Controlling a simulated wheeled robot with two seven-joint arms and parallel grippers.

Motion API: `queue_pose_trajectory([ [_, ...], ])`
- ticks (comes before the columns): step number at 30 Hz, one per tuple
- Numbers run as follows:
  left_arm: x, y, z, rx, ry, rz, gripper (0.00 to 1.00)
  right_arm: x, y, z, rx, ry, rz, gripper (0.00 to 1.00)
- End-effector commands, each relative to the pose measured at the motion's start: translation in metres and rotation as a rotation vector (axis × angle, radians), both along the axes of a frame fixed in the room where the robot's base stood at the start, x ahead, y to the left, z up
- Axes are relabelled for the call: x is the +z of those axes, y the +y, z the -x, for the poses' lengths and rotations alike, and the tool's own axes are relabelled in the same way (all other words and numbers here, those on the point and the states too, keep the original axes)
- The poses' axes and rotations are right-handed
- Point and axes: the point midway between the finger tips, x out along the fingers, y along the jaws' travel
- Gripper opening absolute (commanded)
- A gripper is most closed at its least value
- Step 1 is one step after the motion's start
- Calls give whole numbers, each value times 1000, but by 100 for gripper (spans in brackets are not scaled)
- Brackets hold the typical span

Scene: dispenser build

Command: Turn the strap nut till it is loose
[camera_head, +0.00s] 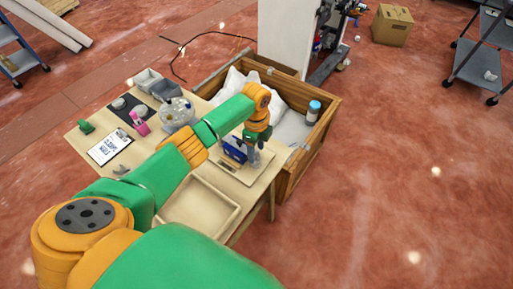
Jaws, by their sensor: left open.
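My left arm reaches from the bottom left over the table, and its gripper (250,150) points down at a small build on a light board (256,168). The gripper is open, its fingertips small and dark against the build. A blue part (234,150) stands on the board just left of the gripper. A grey upright part is close beside the fingertips. I cannot make out the strap nut; it is too small or hidden by the gripper. My right gripper is not in view.
The wooden table holds a beige tray (165,214), a clipboard (109,147), a clear bowl (177,113), grey bins (148,80), a pink bottle (141,127) and a green item (86,127). A wooden crate (318,140) with white sheeting and a blue-capped bottle (313,111) adjoins the table.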

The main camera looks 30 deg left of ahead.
Motion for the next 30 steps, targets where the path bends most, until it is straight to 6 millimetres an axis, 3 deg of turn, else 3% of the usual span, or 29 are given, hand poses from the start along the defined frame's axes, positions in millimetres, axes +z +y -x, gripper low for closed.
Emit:
queue_pose_trajectory([
  [2, 0, 0, 0, 0, 0, 0, 57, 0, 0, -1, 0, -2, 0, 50],
  [3, 0, 0, 0, 0, 0, 0, 52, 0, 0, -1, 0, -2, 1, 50],
  [9, 0, 0, 0, 0, 1, 0, 0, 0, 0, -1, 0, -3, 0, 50],
  [20, 1, 0, 1, 31, 3, 1, 0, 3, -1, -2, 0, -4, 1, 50],
  [30, 3, -1, 1, 258, 5, 1, 0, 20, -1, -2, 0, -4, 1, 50],
])
